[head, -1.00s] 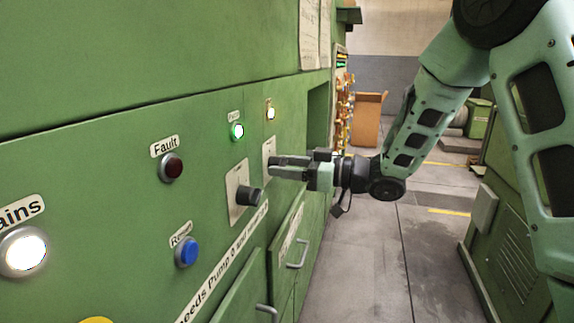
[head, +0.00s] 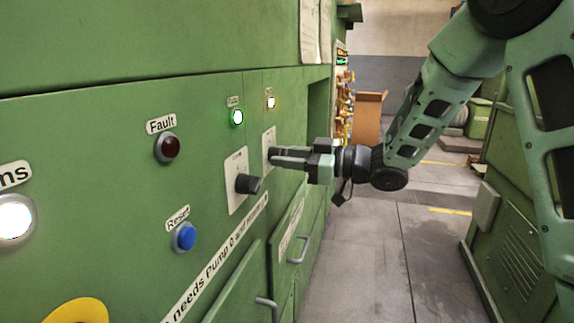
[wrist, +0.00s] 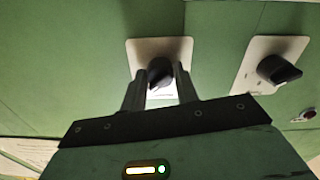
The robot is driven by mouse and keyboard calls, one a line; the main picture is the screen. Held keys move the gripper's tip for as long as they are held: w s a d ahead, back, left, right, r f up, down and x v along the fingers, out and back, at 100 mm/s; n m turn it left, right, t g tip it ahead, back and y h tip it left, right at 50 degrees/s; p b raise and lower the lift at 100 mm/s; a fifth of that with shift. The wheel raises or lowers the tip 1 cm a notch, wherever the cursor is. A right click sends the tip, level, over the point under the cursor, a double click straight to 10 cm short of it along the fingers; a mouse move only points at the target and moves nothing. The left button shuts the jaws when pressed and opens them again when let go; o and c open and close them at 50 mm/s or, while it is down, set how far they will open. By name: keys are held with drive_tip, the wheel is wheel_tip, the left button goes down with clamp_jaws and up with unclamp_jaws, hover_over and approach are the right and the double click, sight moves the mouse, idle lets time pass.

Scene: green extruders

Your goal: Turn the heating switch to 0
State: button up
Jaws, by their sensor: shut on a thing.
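A black rotary knob (wrist: 159,68) on a pale plate (wrist: 140,48) sits on the green panel in the wrist view. My gripper (head: 274,157) is at this farther switch in the head view, and its fingers are shut on the knob from both sides. In the head view the fingers hide the knob, but part of its pale plate (head: 269,138) shows. The plate's label and the knob's setting are not readable. A second black knob (head: 248,184) on its own pale plate is nearer the head camera, and it also shows right of my gripper in the wrist view (wrist: 279,70).
The panel also has a dark red Fault lamp (head: 166,148), a blue Reset button (head: 184,237), a lit green lamp (head: 237,117) and a lit yellowish lamp (head: 270,102). The floor (head: 370,260) right of the panel is clear.

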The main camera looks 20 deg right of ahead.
drive_tip(key=n+b, duration=0.9)
drive_tip(key=b, duration=0.2)
drive_tip(key=shift+f+n, duration=0.1)
drive_tip(key=shift+n, duration=0.3)
drive_tip(key=shift+b, duration=0.3)
drive_tip(key=o, duration=1)
drive_tip(key=shift+c, duration=0.2)
drive_tip(key=shift+d, duration=0.1)
drive_tip(key=v, duration=1.7)
